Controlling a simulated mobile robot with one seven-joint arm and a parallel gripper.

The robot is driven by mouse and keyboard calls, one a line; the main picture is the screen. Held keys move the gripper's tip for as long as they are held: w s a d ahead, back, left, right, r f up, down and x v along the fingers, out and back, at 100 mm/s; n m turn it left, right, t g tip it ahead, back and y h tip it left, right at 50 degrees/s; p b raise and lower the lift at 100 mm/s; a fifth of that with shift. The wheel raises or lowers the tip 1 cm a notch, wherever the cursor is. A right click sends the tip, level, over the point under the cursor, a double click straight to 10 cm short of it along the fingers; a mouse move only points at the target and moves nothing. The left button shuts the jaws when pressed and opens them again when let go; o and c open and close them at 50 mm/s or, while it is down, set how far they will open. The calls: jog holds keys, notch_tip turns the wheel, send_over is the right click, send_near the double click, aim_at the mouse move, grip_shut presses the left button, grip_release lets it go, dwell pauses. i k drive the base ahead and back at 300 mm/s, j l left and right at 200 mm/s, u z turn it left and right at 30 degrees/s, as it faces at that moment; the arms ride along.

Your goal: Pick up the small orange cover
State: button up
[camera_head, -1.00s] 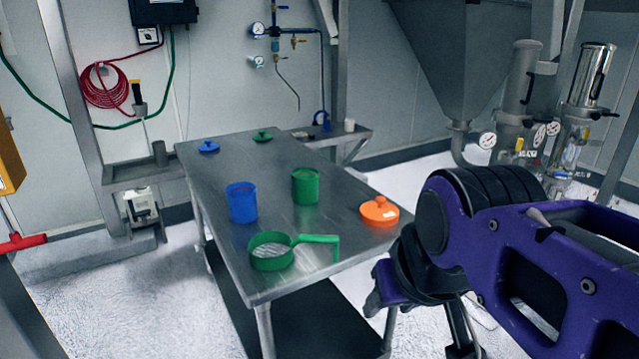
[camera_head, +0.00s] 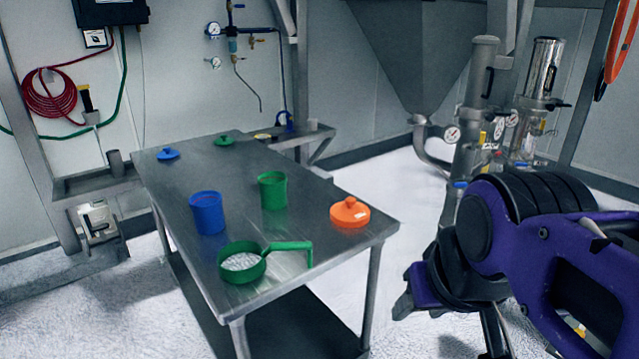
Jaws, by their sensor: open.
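The small orange cover (camera_head: 349,213) is a round lid with a knob on top. It lies flat near the right edge of the steel table (camera_head: 300,232). My gripper (camera_head: 432,292) is at the lower right, beyond the table's right edge and apart from the cover. It is open, and I see nothing held in it. Its fingers are partly hidden by my own arm.
A green cup (camera_head: 272,191), a blue cup (camera_head: 207,214) and a green sieve with a handle (camera_head: 241,263) stand on the table. A blue lid (camera_head: 168,154) and a green lid (camera_head: 224,141) lie at its far end. A hopper (camera_head: 410,60) is behind.

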aim_at(349, 213)
jog(key=l, duration=0.2)
jog(key=i+l+u, duration=0.25)
jog(key=l, duration=0.4)
jog(key=i+u, duration=0.15)
jog(key=i, duration=0.5)
